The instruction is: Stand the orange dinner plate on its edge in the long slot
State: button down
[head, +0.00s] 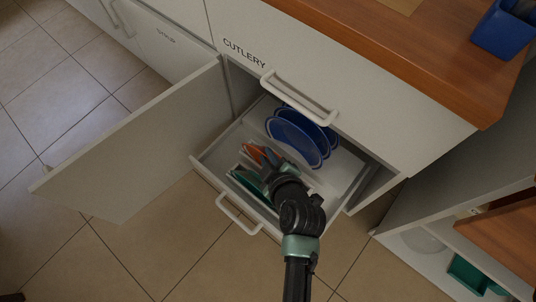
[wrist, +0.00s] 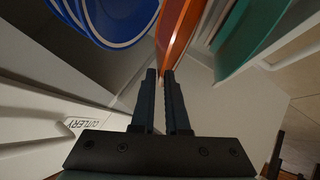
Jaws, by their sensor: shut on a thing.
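The orange dinner plate (head: 251,153) is on edge in the pulled-out lower drawer, between blue plates and a green plate. In the wrist view the orange plate (wrist: 178,32) appears as a steep, narrow band. My gripper (wrist: 160,72) is shut on its near edge, the two fingertips close together. In the head view my gripper (head: 268,168) reaches down into the drawer and hides part of the plate. I cannot make out the long slot clearly, nor tell whether the plate's lower edge sits in it.
Blue plates (head: 291,138) stand on edge at the back of the drawer (head: 341,174). A green plate (head: 243,184) leans near the front. An open cabinet door (head: 135,145) stands to the left, and the closed cutlery drawer (head: 330,75) is above. The drawer's right side looks bare.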

jog(key=shift+f+b, duration=0.45)
jog(key=shift+f, duration=0.05)
dwell(0.3)
jog(key=shift+c, duration=1.4)
grip_release()
jog(key=shift+s, duration=0.1)
jog(key=p+v, duration=0.7)
jog(key=v, duration=0.7)
